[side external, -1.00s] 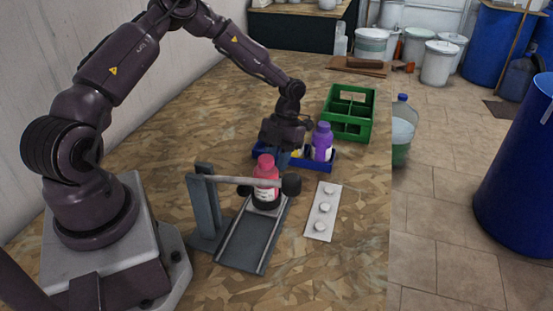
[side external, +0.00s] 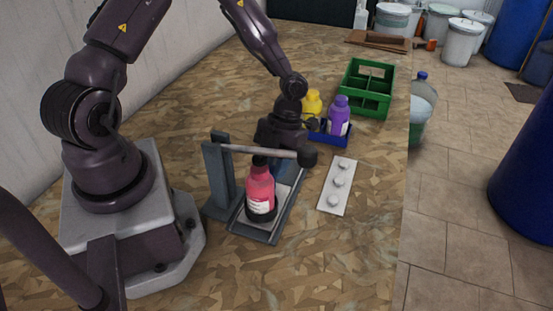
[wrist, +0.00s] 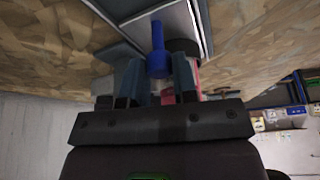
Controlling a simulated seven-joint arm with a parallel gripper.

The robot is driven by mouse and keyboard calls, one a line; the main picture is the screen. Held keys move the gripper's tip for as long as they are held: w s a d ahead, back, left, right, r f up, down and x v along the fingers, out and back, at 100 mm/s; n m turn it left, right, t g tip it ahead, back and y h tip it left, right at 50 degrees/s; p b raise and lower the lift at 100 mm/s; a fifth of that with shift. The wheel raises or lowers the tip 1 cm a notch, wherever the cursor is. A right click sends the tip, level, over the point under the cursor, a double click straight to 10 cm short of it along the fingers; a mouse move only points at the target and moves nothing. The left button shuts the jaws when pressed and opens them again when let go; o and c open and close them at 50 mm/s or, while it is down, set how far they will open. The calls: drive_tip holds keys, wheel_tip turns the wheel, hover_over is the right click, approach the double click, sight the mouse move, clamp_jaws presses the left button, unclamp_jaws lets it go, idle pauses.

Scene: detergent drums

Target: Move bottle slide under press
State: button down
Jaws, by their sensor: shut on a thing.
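The red-pink bottle (side external: 260,190) with a white label stands upright on the slide, near the front end of its grey rails (side external: 290,208). The press (side external: 217,170) has a grey post and a horizontal bar (side external: 260,150) with a dark round end. A dark knob under the bar appears just above the bottle's top; I cannot tell whether they touch. My gripper (wrist: 157,76) is behind the bar in the side view, its fingertips hidden there. In the wrist view it is shut on a blue handle (wrist: 157,42), with part of the bottle (wrist: 193,72) beyond it.
A blue tray (side external: 330,136) holds a yellow bottle (side external: 312,103) and a purple bottle (side external: 339,116) behind the press. A green divided crate (side external: 366,88) stands further back. A white plate with three round knobs (side external: 337,184) lies right of the rails. The front tabletop is clear.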

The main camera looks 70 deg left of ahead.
drive_tip(key=shift+s+d, duration=0.25)
drive_tip(key=shift+d, duration=0.05)
drive_tip(key=c, duration=0.9)
unclamp_jaws()
drive_tip(key=shift+w+a, duration=0.1)
drive_tip(key=shift+w+a+r, duration=0.15)
drive_tip(key=shift+r, duration=0.1)
drive_tip(key=v, duration=1.2)
drive_tip(key=shift+r, duration=0.2)
